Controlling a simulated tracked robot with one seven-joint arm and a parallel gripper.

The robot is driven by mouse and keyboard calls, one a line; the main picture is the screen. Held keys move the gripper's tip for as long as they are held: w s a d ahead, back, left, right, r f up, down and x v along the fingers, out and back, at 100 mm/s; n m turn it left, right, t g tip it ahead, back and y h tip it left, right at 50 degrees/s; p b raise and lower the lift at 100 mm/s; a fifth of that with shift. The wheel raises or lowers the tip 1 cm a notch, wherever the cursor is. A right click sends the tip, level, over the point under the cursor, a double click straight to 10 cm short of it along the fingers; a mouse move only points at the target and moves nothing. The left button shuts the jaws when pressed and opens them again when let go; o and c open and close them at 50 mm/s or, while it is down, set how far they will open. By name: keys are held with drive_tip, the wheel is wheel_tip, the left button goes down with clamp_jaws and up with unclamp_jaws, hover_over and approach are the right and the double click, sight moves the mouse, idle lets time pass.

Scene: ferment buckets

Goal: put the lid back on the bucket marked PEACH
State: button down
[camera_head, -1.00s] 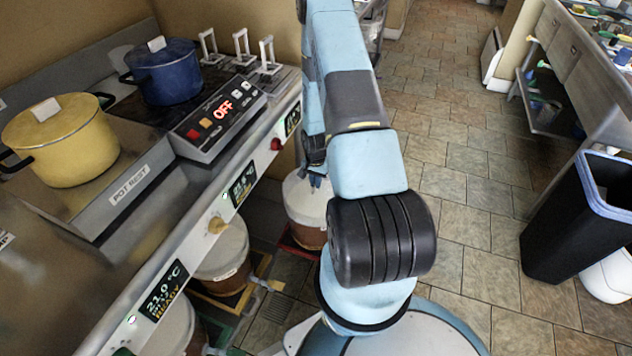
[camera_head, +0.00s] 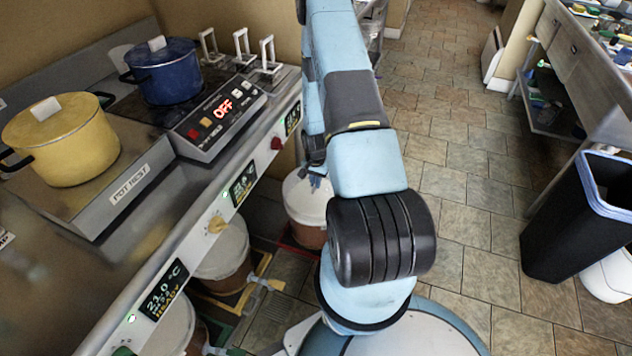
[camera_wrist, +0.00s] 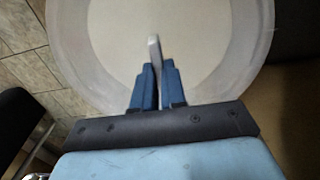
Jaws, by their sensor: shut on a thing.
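My gripper (camera_wrist: 154,85) is shut on the upright grey handle (camera_wrist: 154,50) of a round, pale lid (camera_wrist: 110,40). In the wrist view the lid fills the upper middle, and a translucent rim surrounds it. In the head view my gripper (camera_head: 316,181) is partly hidden by my arm, at the white top of the farthest bucket (camera_head: 306,205). I cannot tell whether the lid rests fully on that bucket or just above it. No PEACH label is readable. Two other white-topped buckets, a middle one (camera_head: 225,250) and a near one (camera_head: 172,330), stand under the counter edge.
The counter (camera_head: 120,255) with its displays overhangs the buckets on the left. A yellow pot (camera_head: 62,145) and a blue pot (camera_head: 165,75) stand on it. A black bin (camera_head: 575,225) stands at right. The tiled floor between is clear.

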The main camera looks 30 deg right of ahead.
drive_tip(key=c, duration=1.1)
unclamp_jaws()
drive_tip(key=shift+o, duration=0.2)
drive_tip(key=o, duration=0.4)
drive_tip(key=shift+r, duration=3.5)
